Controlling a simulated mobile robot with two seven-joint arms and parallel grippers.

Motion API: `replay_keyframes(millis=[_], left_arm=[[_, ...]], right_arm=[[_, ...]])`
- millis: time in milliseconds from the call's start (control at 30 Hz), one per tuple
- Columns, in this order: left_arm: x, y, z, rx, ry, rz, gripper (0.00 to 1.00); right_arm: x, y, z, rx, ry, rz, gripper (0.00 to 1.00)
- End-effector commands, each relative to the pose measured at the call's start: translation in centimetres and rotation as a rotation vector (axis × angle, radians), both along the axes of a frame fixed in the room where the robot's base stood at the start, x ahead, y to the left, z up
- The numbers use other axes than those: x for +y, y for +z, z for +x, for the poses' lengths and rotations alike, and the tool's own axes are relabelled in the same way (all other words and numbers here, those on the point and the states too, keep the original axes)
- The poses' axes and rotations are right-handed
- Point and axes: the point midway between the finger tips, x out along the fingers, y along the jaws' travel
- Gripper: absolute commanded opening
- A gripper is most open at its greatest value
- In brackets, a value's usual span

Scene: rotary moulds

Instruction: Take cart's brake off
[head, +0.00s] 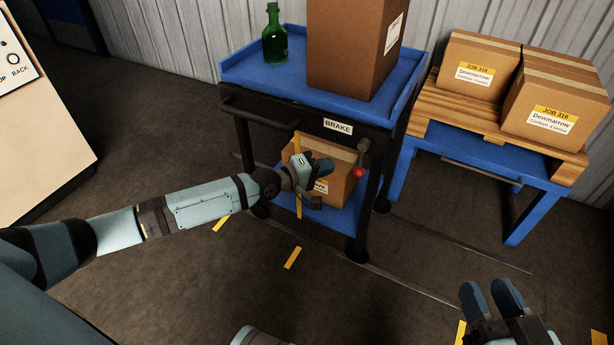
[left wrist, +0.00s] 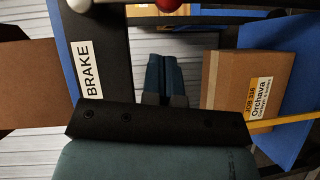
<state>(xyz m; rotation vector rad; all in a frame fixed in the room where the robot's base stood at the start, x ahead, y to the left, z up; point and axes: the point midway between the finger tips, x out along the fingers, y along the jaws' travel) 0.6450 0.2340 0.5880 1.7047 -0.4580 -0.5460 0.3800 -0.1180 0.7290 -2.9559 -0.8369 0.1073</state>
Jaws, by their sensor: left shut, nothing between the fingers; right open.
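The cart (head: 300,100) is a blue and black trolley with a white BRAKE label (head: 338,127) on its front edge. The brake lever (head: 361,160) hangs at the cart's right front post and ends in a red knob (head: 359,173). In the left wrist view the red knob (left wrist: 167,5) is cut off by the top edge, and the BRAKE label (left wrist: 86,70) is at the left. My left gripper (head: 328,168) is shut and empty in front of the cart, left of the knob and apart from it. My right gripper (head: 490,298) is open and empty at the bottom right, away from the cart.
A tall box (head: 350,45) and a green bottle (head: 275,38) stand on the cart's top; another box (head: 340,183) is on its lower shelf. A blue table (head: 470,150) with a pallet and boxes stands to the right. A control panel (head: 30,110) is at left. Front floor is mostly clear.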

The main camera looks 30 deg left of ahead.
Motion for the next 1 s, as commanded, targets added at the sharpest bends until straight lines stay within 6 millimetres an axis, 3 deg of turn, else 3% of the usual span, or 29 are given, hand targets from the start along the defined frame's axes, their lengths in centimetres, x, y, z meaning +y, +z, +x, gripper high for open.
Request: replay_keyframes(millis=[33,300,833,1000], left_arm=[[-0.8,-0.3,0.8,-0.001,0.000,-0.003,0.00],[-3.7,-0.8,1.0,0.002,-0.001,-0.004,0.00],[-4.2,-0.8,1.0,0.001,0.000,-0.001,0.00],[-4.5,-0.8,-0.1,0.003,0.000,0.000,0.00]], right_arm=[[-0.1,-0.2,0.2,-0.020,0.001,-0.012,0.43],[-0.2,0.3,0.5,-0.049,0.004,-0.032,0.43],[-0.2,0.4,0.5,-0.051,0.004,-0.031,0.43],[-0.1,0.8,0.4,-0.038,0.005,-0.016,0.43]])
